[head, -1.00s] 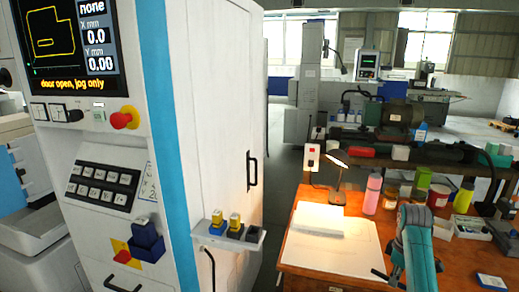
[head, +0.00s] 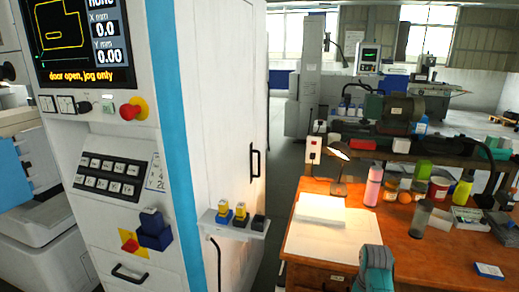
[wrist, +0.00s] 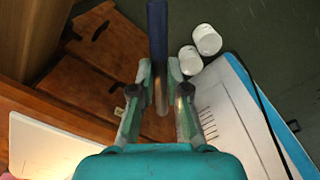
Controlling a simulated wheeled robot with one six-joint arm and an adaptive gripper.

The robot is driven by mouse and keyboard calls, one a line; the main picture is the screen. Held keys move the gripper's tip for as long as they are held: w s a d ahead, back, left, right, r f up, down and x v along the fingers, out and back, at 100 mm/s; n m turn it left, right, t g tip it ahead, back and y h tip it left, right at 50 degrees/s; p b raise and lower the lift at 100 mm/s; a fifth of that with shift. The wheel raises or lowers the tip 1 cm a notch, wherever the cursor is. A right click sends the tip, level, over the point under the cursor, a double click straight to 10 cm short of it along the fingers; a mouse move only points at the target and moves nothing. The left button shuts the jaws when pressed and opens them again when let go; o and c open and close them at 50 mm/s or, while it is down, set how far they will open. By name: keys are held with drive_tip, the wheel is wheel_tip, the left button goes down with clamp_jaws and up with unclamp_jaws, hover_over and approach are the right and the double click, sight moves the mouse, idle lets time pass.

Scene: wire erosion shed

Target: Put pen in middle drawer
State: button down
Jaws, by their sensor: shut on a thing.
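My gripper (wrist: 160,82) is shut on a dark blue, rod-like pen (wrist: 157,30) in the wrist view. The pen sticks out past the fingertips, and its lighter lower part shows between the fingers. Brown wooden fronts with small dark pulls (wrist: 75,75) lie to the left of the gripper, apart from the pen. I cannot tell which one is the middle drawer, or whether any is open. In the head view, part of the desk's drawer front (head: 318,278) shows below the top edge. My gripper and the pen are out of the head view.
The desk (head: 420,255) holds a white sheet (head: 320,245), a lamp (head: 339,170), a pink bottle (head: 374,186) and several jars. A white machine with a blue stripe (head: 172,130) stands left. Two white cylinders (wrist: 206,40) are right of the pen.

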drive_tip(key=s+a+f+m, duration=0.5)
drive_tip(key=s+a+f, duration=0.7)
drive_tip(key=s+f, duration=0.1)
drive_tip(key=shift+s+a+m, duration=0.3)
drive_tip(key=shift+s+a, duration=0.1)
drive_tip(key=shift+s, duration=0.05)
